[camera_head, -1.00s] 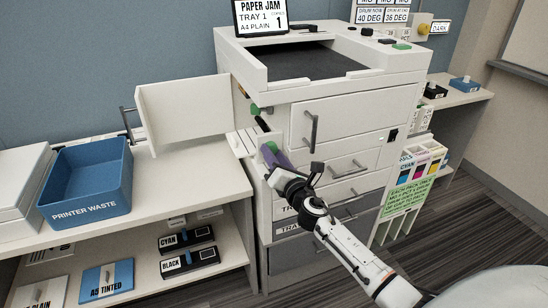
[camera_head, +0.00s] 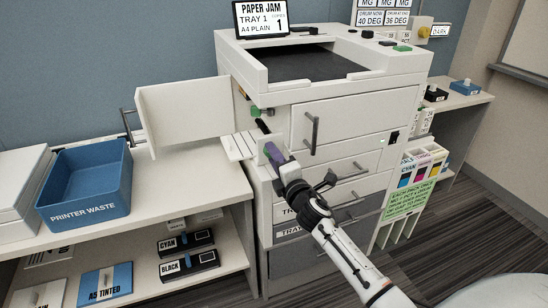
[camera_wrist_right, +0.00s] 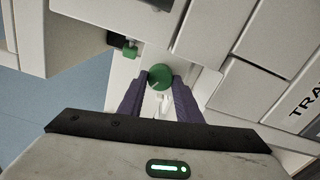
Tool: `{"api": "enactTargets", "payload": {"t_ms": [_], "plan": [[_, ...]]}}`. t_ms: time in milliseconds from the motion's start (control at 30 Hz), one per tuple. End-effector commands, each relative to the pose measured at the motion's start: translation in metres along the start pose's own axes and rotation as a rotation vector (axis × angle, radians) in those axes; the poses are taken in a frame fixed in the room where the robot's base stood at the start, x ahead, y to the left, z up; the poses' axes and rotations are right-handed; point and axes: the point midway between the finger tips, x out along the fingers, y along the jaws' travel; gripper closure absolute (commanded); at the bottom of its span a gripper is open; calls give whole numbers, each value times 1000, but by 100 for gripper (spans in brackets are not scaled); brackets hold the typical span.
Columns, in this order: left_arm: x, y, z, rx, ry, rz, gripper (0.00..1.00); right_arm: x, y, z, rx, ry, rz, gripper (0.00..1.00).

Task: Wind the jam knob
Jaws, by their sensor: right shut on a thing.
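The round green jam knob (camera_wrist_right: 160,74) sits on the open left side of the white printer (camera_head: 345,80). In the right wrist view it lies between the two purple fingers of my right gripper (camera_wrist_right: 160,90), which is shut on it. In the head view this gripper (camera_head: 272,153) reaches the printer's side, and its fingers hide the knob. A smaller green part (camera_wrist_right: 130,49) sits above left of the knob in the wrist view. The printer's side door (camera_head: 185,115) stands open to the left. My left gripper is not in view.
A screen (camera_head: 260,17) on the printer reads PAPER JAM, TRAY 1, A4 PLAIN. Cyan and black boxes (camera_head: 188,255) lie on the shelf below. A toner rack (camera_head: 420,165) stands at right.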

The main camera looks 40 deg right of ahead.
Motion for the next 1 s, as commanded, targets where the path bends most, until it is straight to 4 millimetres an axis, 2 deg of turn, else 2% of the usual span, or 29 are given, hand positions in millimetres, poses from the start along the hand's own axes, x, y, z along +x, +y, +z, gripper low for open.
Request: {"api": "enactTargets", "payload": {"t_ms": [600, 633, 700, 1000], "plan": [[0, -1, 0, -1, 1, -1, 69, 0, 0, 0, 41, 0, 0, 91], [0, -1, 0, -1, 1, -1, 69, 0, 0, 0, 41, 0, 0, 64], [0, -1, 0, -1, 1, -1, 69, 0, 0, 0, 41, 0, 0, 52], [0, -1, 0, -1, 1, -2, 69, -1, 0, 0, 39, 0, 0, 50]]}}
